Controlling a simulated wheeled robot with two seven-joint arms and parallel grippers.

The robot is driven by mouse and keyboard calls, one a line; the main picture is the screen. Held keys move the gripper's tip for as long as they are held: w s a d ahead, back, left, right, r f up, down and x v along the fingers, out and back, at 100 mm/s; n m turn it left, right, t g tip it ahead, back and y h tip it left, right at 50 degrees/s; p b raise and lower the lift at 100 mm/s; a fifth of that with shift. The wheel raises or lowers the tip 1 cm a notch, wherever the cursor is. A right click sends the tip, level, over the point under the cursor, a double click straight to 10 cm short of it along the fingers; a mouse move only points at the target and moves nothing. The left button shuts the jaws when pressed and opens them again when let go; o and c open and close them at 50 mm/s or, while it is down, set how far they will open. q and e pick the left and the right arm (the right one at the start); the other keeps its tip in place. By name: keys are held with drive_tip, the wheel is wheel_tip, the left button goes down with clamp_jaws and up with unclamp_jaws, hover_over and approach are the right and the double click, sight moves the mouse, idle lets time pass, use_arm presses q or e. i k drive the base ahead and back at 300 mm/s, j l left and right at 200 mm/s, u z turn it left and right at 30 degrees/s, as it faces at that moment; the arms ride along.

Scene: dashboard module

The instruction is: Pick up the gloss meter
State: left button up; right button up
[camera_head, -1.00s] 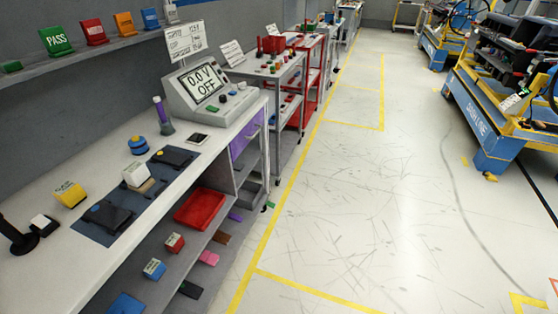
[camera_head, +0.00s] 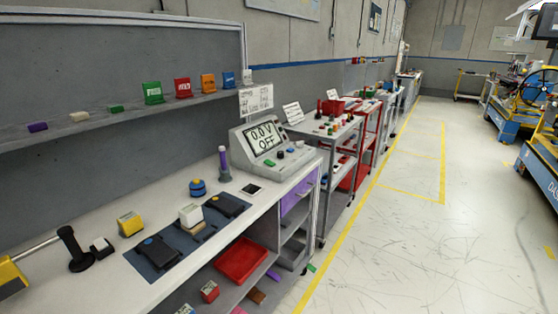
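A yellow block-shaped device (camera_head: 130,224) with a pale label stands on the white workbench, left of the dark blue mat. Its lettering is too small to read, so I cannot confirm that it is the gloss meter. A cream box (camera_head: 191,215) stands on the mat between two black parts (camera_head: 158,253) (camera_head: 228,205). Neither of my grippers shows in the head view.
A black upright holder (camera_head: 75,249) and a small black-and-white item (camera_head: 102,246) stand left of the yellow device. A metal rod with a yellow body (camera_head: 10,278) lies at the left edge. A tester (camera_head: 270,150) reads 0.0 V OFF.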

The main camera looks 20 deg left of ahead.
sight(191, 215)
drive_tip(key=u, duration=1.2)
